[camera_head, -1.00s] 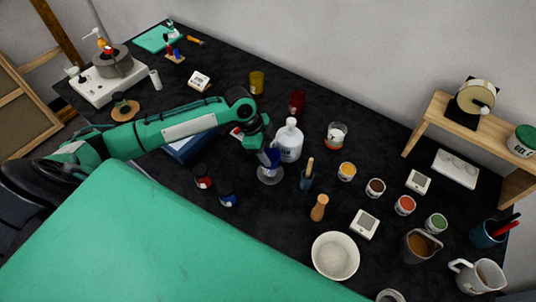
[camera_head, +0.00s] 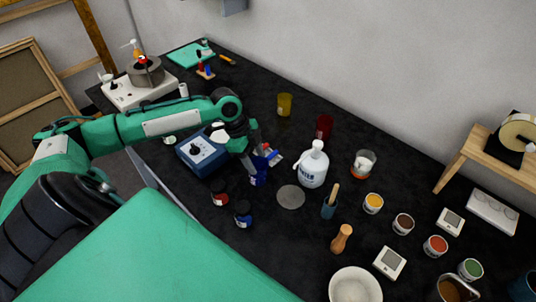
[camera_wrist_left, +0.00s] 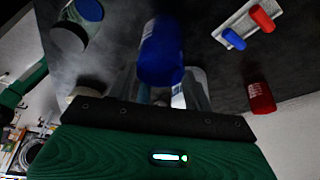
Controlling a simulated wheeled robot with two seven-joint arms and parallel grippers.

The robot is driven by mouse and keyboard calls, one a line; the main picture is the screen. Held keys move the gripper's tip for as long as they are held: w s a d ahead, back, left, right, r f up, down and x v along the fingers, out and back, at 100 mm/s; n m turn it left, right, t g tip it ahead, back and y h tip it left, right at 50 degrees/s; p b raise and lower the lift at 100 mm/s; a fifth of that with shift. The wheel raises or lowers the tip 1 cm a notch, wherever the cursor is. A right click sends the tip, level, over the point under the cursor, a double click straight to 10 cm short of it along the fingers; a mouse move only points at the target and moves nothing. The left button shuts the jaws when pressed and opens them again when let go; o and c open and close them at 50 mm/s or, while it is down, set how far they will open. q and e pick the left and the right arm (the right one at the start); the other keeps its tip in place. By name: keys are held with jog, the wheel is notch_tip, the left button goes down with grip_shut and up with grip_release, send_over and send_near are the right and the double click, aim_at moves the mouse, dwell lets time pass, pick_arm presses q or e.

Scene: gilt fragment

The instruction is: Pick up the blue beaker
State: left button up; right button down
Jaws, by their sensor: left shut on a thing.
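The blue beaker (camera_head: 258,179) is between the fingers of my left gripper (camera_head: 262,160), in the middle of the head view. The gripper is shut on it and covers part of it. In the left wrist view the blue beaker (camera_wrist_left: 162,52) fills the space between the fingertips and looks upright to slightly tilted. A bare grey disc (camera_head: 291,197) lies on the table to the right of the beaker, apart from it. How high the beaker is above the table is hard to tell. My right gripper is not in view.
A white bottle (camera_head: 314,168) stands just right of the gripper. A blue box with a dial (camera_head: 200,153) is to its left. Red (camera_head: 220,195) and blue (camera_head: 243,215) jars stand in front. A blue pot with a wooden handle (camera_head: 329,207) is at right.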

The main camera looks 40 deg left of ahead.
pick_arm(q)
jog(key=s+a+b, duration=0.1)
jog(key=a+b, duration=0.1)
jog(key=a, duration=0.4)
jog(key=shift+s+a, duration=0.3)
jog(key=shift+s, duration=0.1)
jog(key=shift+a, duration=0.1)
dwell(1.1)
